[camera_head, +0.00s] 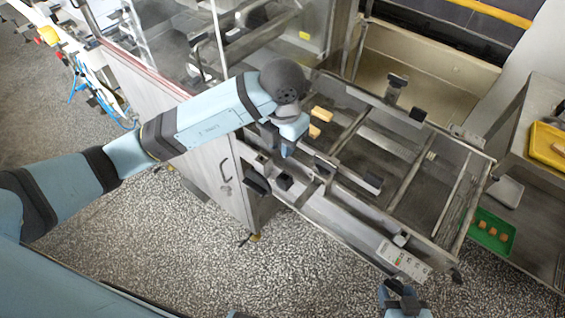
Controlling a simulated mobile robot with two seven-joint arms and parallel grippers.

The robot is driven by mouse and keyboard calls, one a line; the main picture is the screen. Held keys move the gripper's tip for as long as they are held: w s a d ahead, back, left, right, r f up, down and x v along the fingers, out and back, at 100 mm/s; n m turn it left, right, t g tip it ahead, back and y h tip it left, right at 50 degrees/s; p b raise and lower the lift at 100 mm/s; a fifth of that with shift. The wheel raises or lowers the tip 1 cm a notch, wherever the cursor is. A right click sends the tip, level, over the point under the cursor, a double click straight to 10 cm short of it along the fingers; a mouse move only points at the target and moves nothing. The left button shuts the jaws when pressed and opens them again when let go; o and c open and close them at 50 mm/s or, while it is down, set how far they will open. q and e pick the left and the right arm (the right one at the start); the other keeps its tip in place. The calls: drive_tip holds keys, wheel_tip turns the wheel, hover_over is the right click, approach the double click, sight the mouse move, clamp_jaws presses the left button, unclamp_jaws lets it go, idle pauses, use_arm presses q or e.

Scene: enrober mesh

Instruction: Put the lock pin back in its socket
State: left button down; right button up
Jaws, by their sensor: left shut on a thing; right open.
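My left gripper (287,146) reaches over the left end of the metal frame of the enrober mesh (405,185) and points down. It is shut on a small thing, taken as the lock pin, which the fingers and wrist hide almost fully. I cannot make out the pin's socket. Black knob-like blocks (284,181) sit on the near rail just below this gripper. My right gripper (404,291) is open at the bottom edge, below the frame's near right corner, apart from it.
A small control panel (403,262) sits on the frame's near right corner. Light brown pieces (318,122) lie beside my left wrist. A green tray (491,232) and a yellow tray (547,146) stand at right. Speckled floor (225,265) in front is clear.

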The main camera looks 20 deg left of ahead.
use_arm(q)
wheel_tip(320, 180, up, 8)
drive_tip(key=shift+r, duration=0.2)
wheel_tip(320, 180, up, 6)
drive_tip(key=p, duration=0.4)
drive_tip(key=shift+f, duration=0.25)
use_arm(e)
wheel_tip(320, 180, up, 4)
drive_tip(key=shift+f, duration=0.2)
use_arm(q)
drive_tip(key=shift+f, duration=0.1)
